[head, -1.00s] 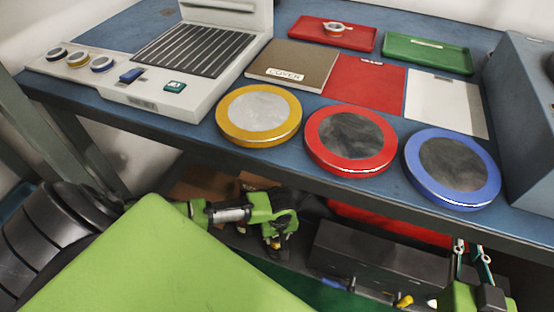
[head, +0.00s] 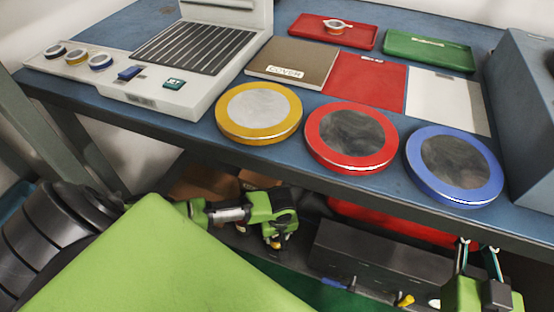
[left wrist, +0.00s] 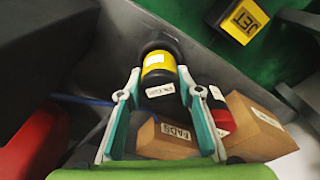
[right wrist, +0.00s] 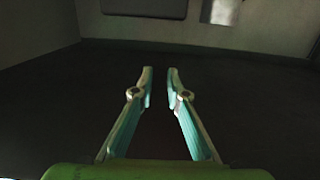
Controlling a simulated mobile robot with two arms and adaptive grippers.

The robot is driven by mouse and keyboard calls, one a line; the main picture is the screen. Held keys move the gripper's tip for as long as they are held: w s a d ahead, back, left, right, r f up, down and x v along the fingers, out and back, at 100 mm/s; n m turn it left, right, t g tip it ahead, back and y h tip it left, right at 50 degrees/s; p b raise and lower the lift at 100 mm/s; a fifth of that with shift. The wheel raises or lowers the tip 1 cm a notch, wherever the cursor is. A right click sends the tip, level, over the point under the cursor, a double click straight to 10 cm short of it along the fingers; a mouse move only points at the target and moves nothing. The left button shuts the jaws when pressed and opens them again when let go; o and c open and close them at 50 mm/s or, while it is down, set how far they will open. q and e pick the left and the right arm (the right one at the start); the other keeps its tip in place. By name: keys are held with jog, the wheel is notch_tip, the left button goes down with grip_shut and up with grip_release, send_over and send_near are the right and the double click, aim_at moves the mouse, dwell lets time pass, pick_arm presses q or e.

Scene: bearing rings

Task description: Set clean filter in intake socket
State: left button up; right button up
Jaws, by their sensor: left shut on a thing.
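Three thick round discs lie along the bench's front edge: a yellow-rimmed one with a pale grey face (head: 258,110), a red-rimmed one (head: 351,137) and a blue-rimmed one (head: 454,165), both with dark, smudged faces. I cannot tell which part is the intake socket. My left gripper (head: 278,240) is low, below the bench edge. In the left wrist view its fingers (left wrist: 160,82) are shut on a black cylinder with a yellow band (left wrist: 158,60). My right gripper (head: 477,258) is at the lower right, its fingers apart and empty; it also shows in the right wrist view (right wrist: 160,75).
A white machine with a dark grille (head: 195,50) stands at the back left. A brown COVER panel (head: 292,60), red mat (head: 365,85), white mat (head: 445,100), red tray (head: 305,32) and green tray (head: 428,53) lie behind the discs. Boxes (left wrist: 258,125) sit under the left gripper.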

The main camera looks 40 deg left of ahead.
jog(key=shift+f, duration=0.15)
pick_arm(q)
jog(key=shift+p, duration=0.35)
pick_arm(e)
notch_tip(320, 180, down, 6)
jog(key=s+d+g, duration=0.1)
jog(key=s+g, duration=0.1)
jog(key=g, duration=0.1)
jog(key=shift+r+h, duration=0.2)
jog(key=shift+h, duration=0.2)
dwell(0.8)
pick_arm(q)
jog(key=shift+p, duration=0.3)
pick_arm(e)
jog(key=shift+d, duration=0.15)
pick_arm(q)
jog(key=shift+p, duration=0.45)
pick_arm(e)
jog(key=shift+s+d+f+g+h, duration=0.15)
jog(key=shift+s+d+f+g, duration=0.1)
jog(key=shift+s+f+g, duration=0.4)
jog(key=shift+s+d+f+g+h, duration=0.1)
jog(key=shift+s+d+f+g, duration=0.2)
jog(key=shift+f, duration=0.55)
jog(key=shift+s+d+f+g+h, duration=0.15)
jog(key=shift+s+f+g, duration=0.35)
jog(key=shift+f, duration=0.25)
